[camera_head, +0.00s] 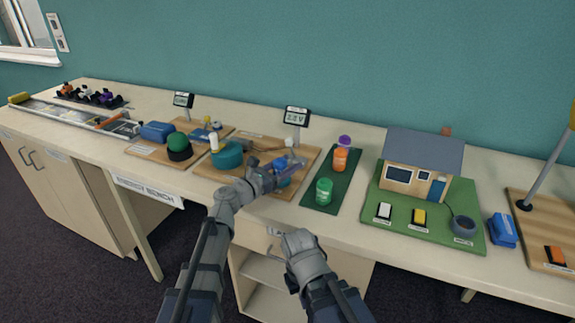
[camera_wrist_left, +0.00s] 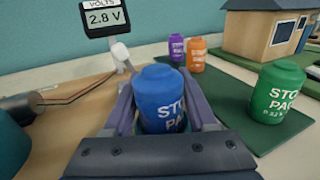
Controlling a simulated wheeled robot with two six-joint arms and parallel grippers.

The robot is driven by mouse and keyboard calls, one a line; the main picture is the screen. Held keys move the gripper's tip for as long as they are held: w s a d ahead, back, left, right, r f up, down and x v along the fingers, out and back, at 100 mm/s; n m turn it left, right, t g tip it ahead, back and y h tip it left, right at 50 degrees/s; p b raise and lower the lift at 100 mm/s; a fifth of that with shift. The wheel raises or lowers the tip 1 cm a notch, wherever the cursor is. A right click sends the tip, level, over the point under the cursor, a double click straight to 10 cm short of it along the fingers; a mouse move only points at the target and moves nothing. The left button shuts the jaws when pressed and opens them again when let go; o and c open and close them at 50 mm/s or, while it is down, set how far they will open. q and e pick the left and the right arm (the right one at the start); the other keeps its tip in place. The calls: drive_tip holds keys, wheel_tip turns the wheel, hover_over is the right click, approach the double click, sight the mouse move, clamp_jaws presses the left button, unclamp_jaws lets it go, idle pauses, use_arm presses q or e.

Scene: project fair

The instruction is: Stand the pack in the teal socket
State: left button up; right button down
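A blue storage pack (camera_wrist_left: 160,98) stands upright between the fingers of my left gripper (camera_wrist_left: 160,90), which look closed against its sides. In the head view my left gripper (camera_head: 283,168) is over the right part of a wooden board (camera_head: 213,174). A bit of teal shows low beside the pack, at the place of the socket (camera_head: 284,182). The pack's base is mostly hidden, so I cannot tell how fully it sits in the socket. My right gripper (camera_head: 298,240) is low in front of the bench, its fingers not clearly visible.
A meter (camera_wrist_left: 102,18) reading 2.8 V stands behind the pack. Green (camera_head: 324,190), orange (camera_head: 340,159) and purple (camera_head: 344,142) packs stand on a dark green mat (camera_head: 318,206) to the right. A round teal part (camera_head: 227,156) is left of my gripper. A model house (camera_head: 421,165) stands further right.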

sight(275, 172)
use_arm(q)
drive_tip(key=shift+v, duration=5.5)
